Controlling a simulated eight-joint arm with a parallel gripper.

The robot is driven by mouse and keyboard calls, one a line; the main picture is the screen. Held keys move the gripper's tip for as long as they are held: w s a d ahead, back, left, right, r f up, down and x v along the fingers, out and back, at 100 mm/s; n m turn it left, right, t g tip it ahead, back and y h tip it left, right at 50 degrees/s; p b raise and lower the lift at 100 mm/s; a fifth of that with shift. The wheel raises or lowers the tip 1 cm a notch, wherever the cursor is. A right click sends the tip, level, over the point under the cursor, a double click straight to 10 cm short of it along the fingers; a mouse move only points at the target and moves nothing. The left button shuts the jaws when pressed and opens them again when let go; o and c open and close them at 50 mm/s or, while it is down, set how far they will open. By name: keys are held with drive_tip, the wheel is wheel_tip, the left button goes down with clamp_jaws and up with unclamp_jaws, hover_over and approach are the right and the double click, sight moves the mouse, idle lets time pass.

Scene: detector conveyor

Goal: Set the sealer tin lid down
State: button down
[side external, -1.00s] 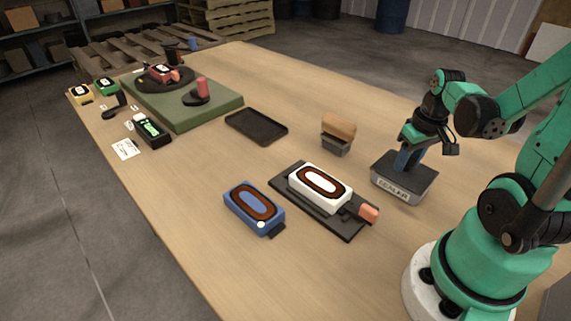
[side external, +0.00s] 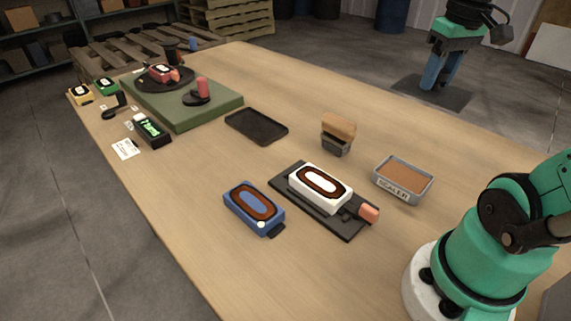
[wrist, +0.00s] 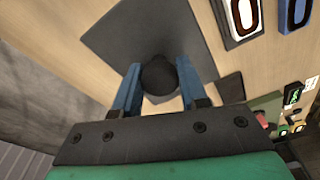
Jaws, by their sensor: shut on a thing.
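The sealer tin lid (side external: 452,97) is a flat dark grey plate, held up in the air at the upper right of the side view. My gripper (side external: 436,78) points down above it, its blue fingers shut on the lid. In the wrist view the lid (wrist: 150,35) lies below the fingers, and my gripper (wrist: 158,90) closes on its round dark knob (wrist: 158,73). The sealer tin (side external: 402,182) stands on the table, uncovered, with brown contents showing. The lid is apart from it, well above.
Left of the tin are a white detector on a dark tray (side external: 320,188), a blue detector (side external: 254,207) and a grey box with a brown block (side external: 337,134). A flat black tray (side external: 256,126) lies farther back. Bare tabletop (side external: 370,120) shows behind the tin.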

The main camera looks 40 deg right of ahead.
drive_tip(key=shift+r, duration=0.9)
drive_tip(key=w+a+n, duration=0.4)
drive_tip(key=a+n, duration=0.3)
drive_tip(key=n, duration=0.1)
drive_tip(key=n+g+y, duration=0.1)
drive_tip(key=n+g, duration=0.1)
drive_tip(key=n, duration=2.6)
hover_over(321, 300)
wheel_tip(321, 300, down, 3)
wheel_tip(321, 300, down, 19)
drive_tip(key=shift+w+d+f, duration=0.1)
drive_tip(key=shift+w+f, duration=0.05)
